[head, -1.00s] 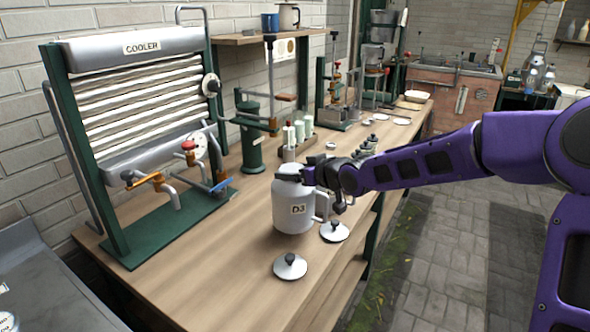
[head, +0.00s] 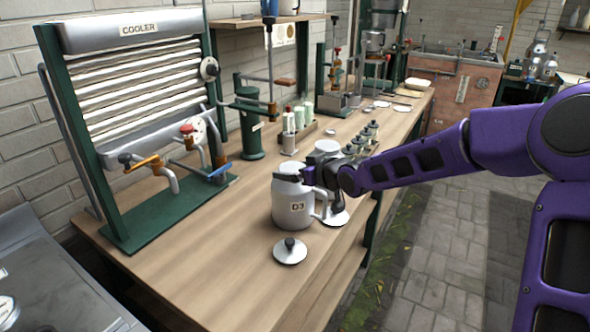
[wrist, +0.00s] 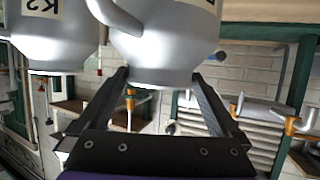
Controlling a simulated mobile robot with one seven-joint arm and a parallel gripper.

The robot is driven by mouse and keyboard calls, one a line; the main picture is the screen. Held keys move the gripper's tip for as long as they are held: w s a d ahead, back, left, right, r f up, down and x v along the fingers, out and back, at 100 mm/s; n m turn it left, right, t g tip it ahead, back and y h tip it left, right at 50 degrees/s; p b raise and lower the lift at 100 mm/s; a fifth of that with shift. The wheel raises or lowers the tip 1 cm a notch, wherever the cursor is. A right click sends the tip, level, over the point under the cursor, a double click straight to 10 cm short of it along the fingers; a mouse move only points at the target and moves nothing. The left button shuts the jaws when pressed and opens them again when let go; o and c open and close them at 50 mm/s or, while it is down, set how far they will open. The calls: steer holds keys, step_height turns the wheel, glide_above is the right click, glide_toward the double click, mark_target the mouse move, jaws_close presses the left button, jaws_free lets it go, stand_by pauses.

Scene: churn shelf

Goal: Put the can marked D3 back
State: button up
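The can marked D3 (head: 292,212) is a pale grey can with a side handle, upright at the bench's front part. My gripper (head: 300,178) is at its top, with the dark fingers on either side of the upper part. The wrist view appears upside down; there the can (wrist: 160,50) sits between my gripper's two fingers (wrist: 160,88), and I take them as shut on it. Whether the can's base touches the wood cannot be told. A second can marked K2 (wrist: 45,40) stands beside it, and a pale can (head: 327,147) shows behind my gripper in the head view.
A lid with a black knob (head: 290,252) lies in front of D3, and another lid (head: 335,216) lies beside it at the bench edge. The cooler (head: 150,100) stands at left, with a bottle rack (head: 297,135) behind. The bench front-left is clear.

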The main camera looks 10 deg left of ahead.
steer(key=shift+d+r, duration=0.15)
steer(key=shift+r, duration=0.05)
steer(key=p+v, duration=0.4)
steer(key=v, duration=0.7)
steer(key=shift+s+d, duration=0.2)
steer(key=shift+s, duration=0.1)
